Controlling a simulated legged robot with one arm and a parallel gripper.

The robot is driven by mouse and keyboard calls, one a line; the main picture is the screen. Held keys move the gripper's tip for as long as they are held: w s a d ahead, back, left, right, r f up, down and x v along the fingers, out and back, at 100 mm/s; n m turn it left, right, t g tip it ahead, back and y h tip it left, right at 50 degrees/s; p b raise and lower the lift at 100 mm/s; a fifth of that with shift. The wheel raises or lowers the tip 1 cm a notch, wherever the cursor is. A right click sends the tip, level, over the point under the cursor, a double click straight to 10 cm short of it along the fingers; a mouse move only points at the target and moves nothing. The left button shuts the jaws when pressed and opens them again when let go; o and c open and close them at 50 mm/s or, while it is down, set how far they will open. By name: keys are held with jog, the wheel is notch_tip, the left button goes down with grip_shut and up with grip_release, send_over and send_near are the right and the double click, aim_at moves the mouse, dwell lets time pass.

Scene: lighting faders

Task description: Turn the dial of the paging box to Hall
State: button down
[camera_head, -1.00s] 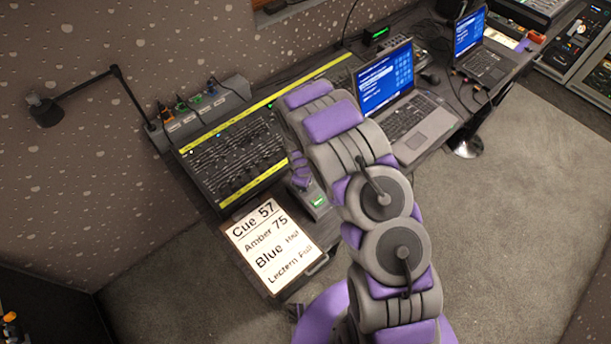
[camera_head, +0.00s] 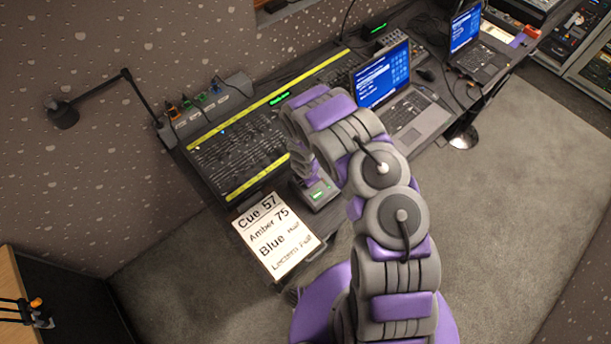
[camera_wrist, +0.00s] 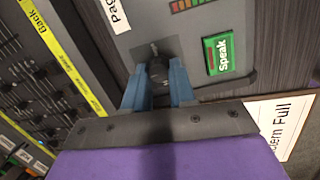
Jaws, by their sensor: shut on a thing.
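The paging box is a small grey box with a lit green display, beside the cue card in the head view (camera_head: 322,194). In the wrist view, the paging box (camera_wrist: 190,22) shows a partly cut-off "Pag" label, a green "Speak" panel (camera_wrist: 222,53) and coloured level bars. Its dark dial (camera_wrist: 157,68) sits between the two blue fingers of my gripper (camera_wrist: 158,86). My gripper is shut on the dial from both sides. Dial position labels are not readable; a small light pointer mark shows above it. In the head view my arm hides the fingertips.
The fader desk (camera_head: 235,150) with yellow strips lies left of the box. A laptop (camera_head: 405,118) is to the right. A bent lamp (camera_head: 62,112) is at the left.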

jog(key=n, duration=0.4)
jog(key=shift+w+d+n+y+b, duration=0.1)
jog(key=shift+n+y+b, duration=0.2)
jog(key=n+b, duration=0.2)
jog(key=n, duration=0.2)
jog(key=shift+d+n+y, duration=0.1)
jog(key=shift+n+y, duration=0.2)
jog(key=n+b, duration=0.2)
jog(key=n, duration=0.1)
jog(key=shift+d+f+n+b, duration=0.1)
jog(key=shift+n+b, duration=0.2)
jog(key=shift+b, duration=0.1)
jog(key=n+y+b, duration=0.1)
jog(key=n+b, duration=0.2)
jog(key=shift+w+n+b, duration=0.1)
jog(key=shift+n+b, duration=0.2)
jog(key=shift+b, duration=0.1)
jog(key=shift+r, duration=0.2)
jog(key=c, duration=0.9)
grip_release()
jog(key=shift+f, duration=0.1)
jog(key=shift+c, duration=0.2)
